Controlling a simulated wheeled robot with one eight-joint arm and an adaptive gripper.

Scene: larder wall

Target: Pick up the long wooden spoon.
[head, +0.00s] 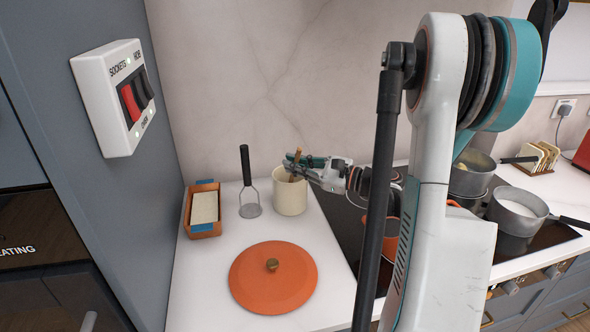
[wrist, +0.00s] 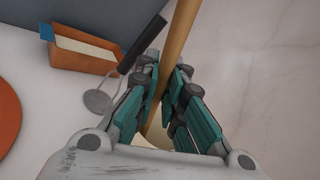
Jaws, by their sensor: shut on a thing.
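The long wooden spoon shows as a tan handle (wrist: 181,32) rising between the fingers in the wrist view. Its lower end runs down towards the cream crock (head: 290,195) and is hidden there. In the head view a short piece of the handle (head: 296,156) shows above the crock's rim. My gripper (head: 297,166) is at the crock's mouth, reaching in from the right. In the wrist view my gripper (wrist: 164,82) has its teal fingers closed on the handle, one on each side.
A black-handled masher (head: 246,170) stands left of the crock, beside an orange tray (head: 203,227) holding a pale block. An orange lid (head: 272,280) lies in front. Pans (head: 515,212) stand on the hob at right. A wall rises close behind.

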